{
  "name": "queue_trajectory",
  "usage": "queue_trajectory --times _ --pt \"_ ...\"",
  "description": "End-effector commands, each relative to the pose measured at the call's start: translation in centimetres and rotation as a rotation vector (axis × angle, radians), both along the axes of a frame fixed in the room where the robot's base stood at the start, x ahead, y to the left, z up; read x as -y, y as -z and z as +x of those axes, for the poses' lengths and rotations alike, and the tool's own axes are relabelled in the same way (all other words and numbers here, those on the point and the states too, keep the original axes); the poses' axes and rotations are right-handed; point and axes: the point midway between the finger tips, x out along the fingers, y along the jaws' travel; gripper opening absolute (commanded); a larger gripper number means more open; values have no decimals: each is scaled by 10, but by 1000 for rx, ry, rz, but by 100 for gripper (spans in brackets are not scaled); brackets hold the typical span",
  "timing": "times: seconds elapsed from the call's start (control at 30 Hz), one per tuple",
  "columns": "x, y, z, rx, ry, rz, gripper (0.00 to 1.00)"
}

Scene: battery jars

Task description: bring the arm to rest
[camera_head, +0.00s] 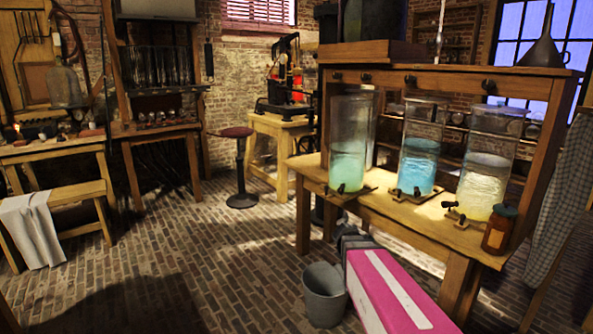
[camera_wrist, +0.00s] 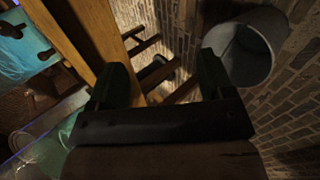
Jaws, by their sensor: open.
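My gripper (camera_wrist: 162,70) shows in the wrist view with two dark green fingers spread wide apart. No object shows between the fingers, only background beyond them. A wooden beam (camera_wrist: 78,35) stands to the left of the fingers in that view, and a grey bucket (camera_wrist: 248,50) is to the right. I cannot tell the exact clearance to either. In the head view I cannot make out the gripper's fingers.
A wooden table (camera_head: 375,208) carries three glass jars, with pale green (camera_head: 347,168), blue (camera_head: 417,172) and pale yellow (camera_head: 485,182) contents. An amber bottle (camera_head: 499,230) stands at its right corner. The bucket (camera_head: 324,296) is on the floor. Brick floor (camera_head: 200,265) at left-centre is clear.

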Motion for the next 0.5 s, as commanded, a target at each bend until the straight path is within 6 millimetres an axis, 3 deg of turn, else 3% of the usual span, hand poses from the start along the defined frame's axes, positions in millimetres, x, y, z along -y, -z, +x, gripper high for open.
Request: queue_trajectory --times 0.03,0.3,0.5 --pt "-2 10 -23 -15 72 89 74" --pt "-41 53 -119 -144 466 561 74" --pt "-70 61 -158 -233 646 771 74"
